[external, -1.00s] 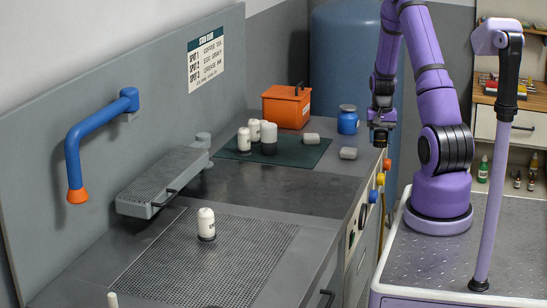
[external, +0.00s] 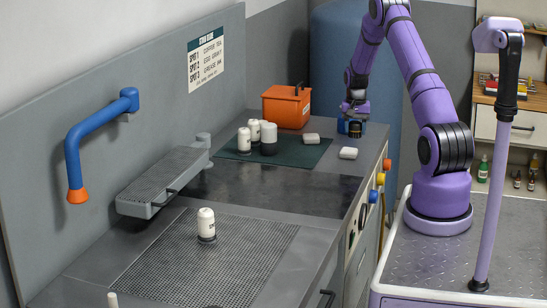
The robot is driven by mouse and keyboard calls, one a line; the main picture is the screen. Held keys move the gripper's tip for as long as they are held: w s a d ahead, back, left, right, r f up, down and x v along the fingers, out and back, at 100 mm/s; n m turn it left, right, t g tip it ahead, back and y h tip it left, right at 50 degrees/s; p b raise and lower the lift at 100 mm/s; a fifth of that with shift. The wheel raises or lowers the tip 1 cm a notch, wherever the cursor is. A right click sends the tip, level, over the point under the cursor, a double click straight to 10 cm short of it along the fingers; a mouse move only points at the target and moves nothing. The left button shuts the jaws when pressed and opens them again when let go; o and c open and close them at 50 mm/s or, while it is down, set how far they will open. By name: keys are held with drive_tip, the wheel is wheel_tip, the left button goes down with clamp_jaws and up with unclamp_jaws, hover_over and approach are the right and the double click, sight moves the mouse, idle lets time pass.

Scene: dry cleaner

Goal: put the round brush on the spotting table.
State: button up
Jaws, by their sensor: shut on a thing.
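My gripper (external: 355,126) is at the far right end of the worktop, right in front of a blue jar (external: 342,127) and hiding most of it. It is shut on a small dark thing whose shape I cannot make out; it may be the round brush. The spotting table (external: 165,272) has a perforated grey top in the foreground. A white cylinder with a dark base (external: 206,222) stands upright on it. I cannot tell whether the held thing touches the jar or the worktop.
Several white cylinders with dark lower parts (external: 244,141) stand on a dark green mat (external: 285,158). An orange box (external: 286,107) is behind. A grey sleeve board (external: 165,182) and a blue pipe (external: 100,128) overhang the left side.

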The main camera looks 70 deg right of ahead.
sight(355, 137)
drive_tip(key=shift+f, duration=1.75)
drive_tip(key=shift+f, duration=0.1)
drive_tip(key=o, duration=0.9)
